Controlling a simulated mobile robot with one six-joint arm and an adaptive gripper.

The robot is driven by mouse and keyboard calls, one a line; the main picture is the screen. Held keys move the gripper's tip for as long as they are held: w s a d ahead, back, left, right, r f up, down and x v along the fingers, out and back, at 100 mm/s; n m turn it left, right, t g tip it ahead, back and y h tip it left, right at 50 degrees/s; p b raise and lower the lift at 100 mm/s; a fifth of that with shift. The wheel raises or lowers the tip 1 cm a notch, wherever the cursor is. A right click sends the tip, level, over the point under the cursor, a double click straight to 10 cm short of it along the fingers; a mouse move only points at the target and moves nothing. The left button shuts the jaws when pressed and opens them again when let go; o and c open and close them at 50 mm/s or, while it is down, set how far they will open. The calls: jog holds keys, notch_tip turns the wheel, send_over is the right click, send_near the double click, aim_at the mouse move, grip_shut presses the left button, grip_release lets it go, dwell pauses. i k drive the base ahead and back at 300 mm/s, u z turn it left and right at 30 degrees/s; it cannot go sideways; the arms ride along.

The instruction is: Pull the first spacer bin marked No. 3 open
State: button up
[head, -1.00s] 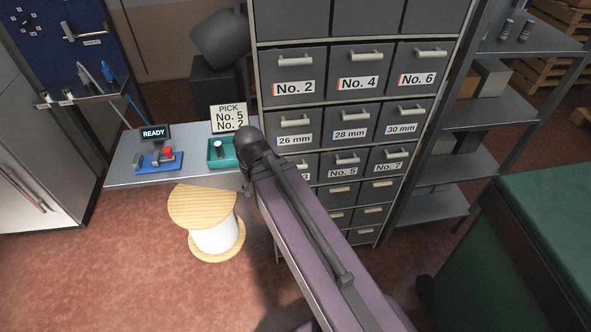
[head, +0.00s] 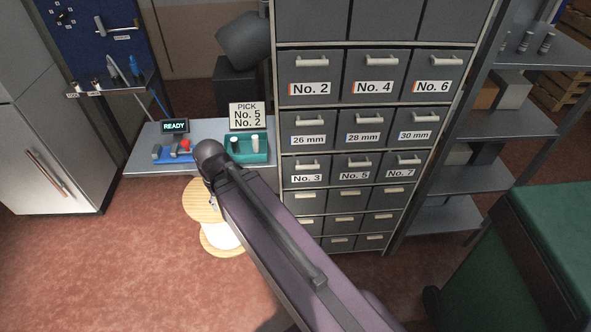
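The bin marked No. 3 (head: 292,168) is in the cabinet's left column, below the 26 mm bin. My gripper (head: 213,202) is mostly hidden by the wrist and arm. Only a small dark part shows below it, so its fingers cannot be made out. It is apart from the bin.
The drawer cabinet (head: 366,102) has other labelled bins, all shut. On the side table (head: 140,163) are a teal tray (head: 262,158), a READY display (head: 174,127) and a PICK No. 5, No. 2 sign (head: 247,116). A green box (head: 540,215) is at right.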

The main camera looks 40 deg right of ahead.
aim_at(305, 167)
jog(key=u, duration=0.7)
jog(key=k, duration=1.25)
jog(key=z, duration=1.05)
jog(key=i, duration=0.5)
jog(key=z, duration=0.1)
